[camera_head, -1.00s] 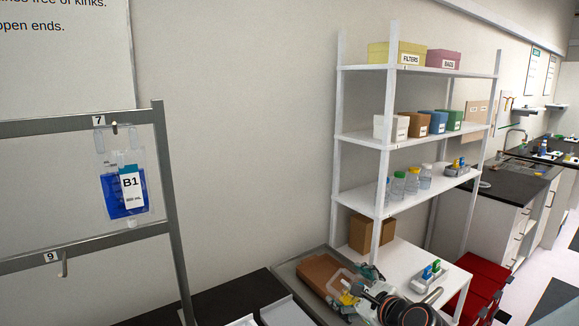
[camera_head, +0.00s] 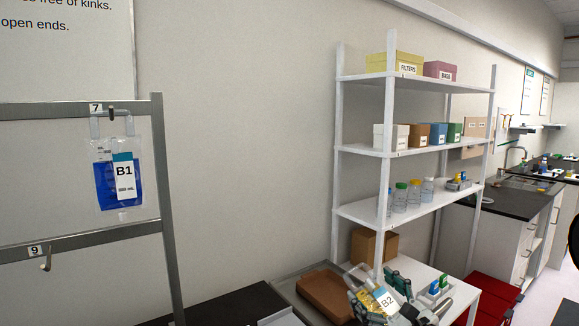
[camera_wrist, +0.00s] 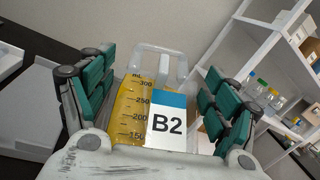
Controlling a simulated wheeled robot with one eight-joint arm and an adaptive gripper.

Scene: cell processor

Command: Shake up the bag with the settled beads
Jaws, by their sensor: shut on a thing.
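A clear bag labelled B2 with yellow contents and a blue-topped white label (camera_wrist: 165,125) is between the green-padded fingers of my gripper (camera_wrist: 160,100) in the wrist view. Its loop handle stands up past the fingers, and its lower part is hidden by the gripper. In the head view my gripper (camera_head: 392,292) is at the bottom, and the B2 bag (camera_head: 375,301) is tilted in it. Another bag, B1 (camera_head: 119,184), with blue contents hangs from hook 7 on the rack at left. I cannot tell whether beads lie settled in either bag.
The grey rack (camera_head: 157,200) has an empty hook 9 (camera_head: 46,260). A white shelf unit (camera_head: 340,180) with boxes and bottles stands behind my gripper. A brown tray (camera_head: 326,292) lies left of the bag. Open wall lies between rack and shelves.

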